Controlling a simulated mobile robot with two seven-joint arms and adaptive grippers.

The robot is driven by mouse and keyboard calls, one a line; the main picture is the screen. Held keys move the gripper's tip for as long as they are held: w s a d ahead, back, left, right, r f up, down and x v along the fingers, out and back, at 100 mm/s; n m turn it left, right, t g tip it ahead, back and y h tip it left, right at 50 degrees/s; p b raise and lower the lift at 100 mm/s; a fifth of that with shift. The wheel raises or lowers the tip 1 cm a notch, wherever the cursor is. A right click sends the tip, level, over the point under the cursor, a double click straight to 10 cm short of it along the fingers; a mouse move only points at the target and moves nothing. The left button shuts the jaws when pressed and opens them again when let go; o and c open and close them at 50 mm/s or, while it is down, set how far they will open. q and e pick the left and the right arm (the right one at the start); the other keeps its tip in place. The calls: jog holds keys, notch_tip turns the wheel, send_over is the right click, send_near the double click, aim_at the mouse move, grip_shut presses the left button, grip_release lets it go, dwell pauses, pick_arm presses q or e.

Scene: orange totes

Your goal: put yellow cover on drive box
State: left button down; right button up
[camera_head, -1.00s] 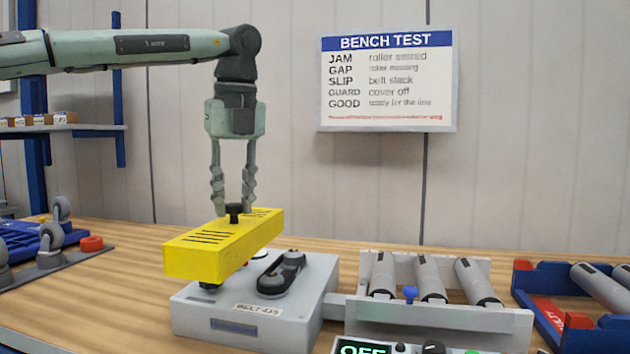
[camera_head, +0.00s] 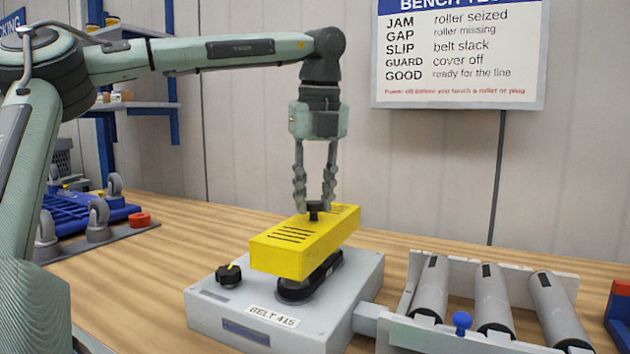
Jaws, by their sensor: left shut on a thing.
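The yellow cover (camera_head: 312,241) is a long box shape with dark slots and a black knob on top. My left gripper (camera_head: 314,205) is shut on that knob from above. The cover is over the grey drive box (camera_head: 225,309), labelled BELT 415, above its black belt (camera_head: 300,288). The belt's lower part shows below the cover and the rest is hidden. I cannot tell whether the cover touches the belt. A black dial with a yellow mark (camera_head: 229,274) is on the box's left. My right gripper is not in view.
A sign (camera_head: 461,52) hangs behind. Bench between is clear.

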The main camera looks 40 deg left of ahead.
aim_at(316, 214)
pick_arm(q)
jog(key=shift+f, duration=0.5)
jog(key=shift+f, duration=0.2)
jog(key=shift+f+b, duration=1.6)
jog(key=shift+f, duration=0.35)
jog(key=shift+f, duration=0.25)
jog(key=c, duration=1.2)
grip_release()
jog(key=shift+o, duration=0.2)
notch_tip(316, 214, up, 12)
jog(key=d, duration=0.1)
jog(key=shift+s+d, duration=0.3)
jog(key=shift+s, duration=0.1)
